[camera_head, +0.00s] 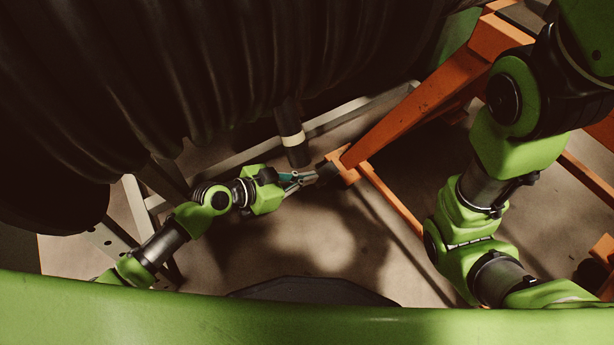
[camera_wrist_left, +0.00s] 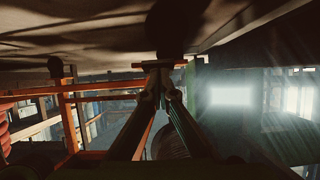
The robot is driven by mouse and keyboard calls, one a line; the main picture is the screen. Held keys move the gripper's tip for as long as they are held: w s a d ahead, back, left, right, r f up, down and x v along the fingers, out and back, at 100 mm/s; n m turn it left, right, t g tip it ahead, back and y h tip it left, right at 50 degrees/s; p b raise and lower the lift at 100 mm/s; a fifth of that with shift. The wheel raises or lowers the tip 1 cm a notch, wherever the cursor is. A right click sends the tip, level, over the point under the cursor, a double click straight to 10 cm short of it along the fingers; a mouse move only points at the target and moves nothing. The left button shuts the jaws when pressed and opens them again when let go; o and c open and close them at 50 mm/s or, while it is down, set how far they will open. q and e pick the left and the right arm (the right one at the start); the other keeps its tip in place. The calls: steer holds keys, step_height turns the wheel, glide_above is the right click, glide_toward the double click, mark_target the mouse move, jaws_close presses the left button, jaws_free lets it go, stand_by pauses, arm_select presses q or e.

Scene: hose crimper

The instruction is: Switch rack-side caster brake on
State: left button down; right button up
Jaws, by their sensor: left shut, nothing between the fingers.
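The caster (camera_head: 326,172) is a small dark wheel under the lower corner of an orange frame (camera_head: 345,165). Its brake lever cannot be made out. My left gripper (camera_head: 314,177) reaches in from the left, low over the floor, with its fingers shut and empty. The fingertips are at the caster's left side; I cannot tell whether they touch it. In the left wrist view, which is upside down, the shut fingers (camera_wrist_left: 163,68) point at the dark caster (camera_wrist_left: 178,28) and the orange plate (camera_wrist_left: 145,66) by it. My right arm is on the right; its gripper is out of view.
A rack of thick black hoses (camera_head: 200,70) fills the upper left, above my left arm. A dark post with a pale band (camera_head: 291,140) stands just behind the gripper. Pale rack beams (camera_head: 225,165) run along the floor. Bare floor (camera_head: 300,240) lies in front.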

arm_select(q)
steer(key=v, duration=0.7)
steer(key=shift+s+a, duration=0.15)
steer(key=shift+a, duration=0.05)
stand_by(0.3)
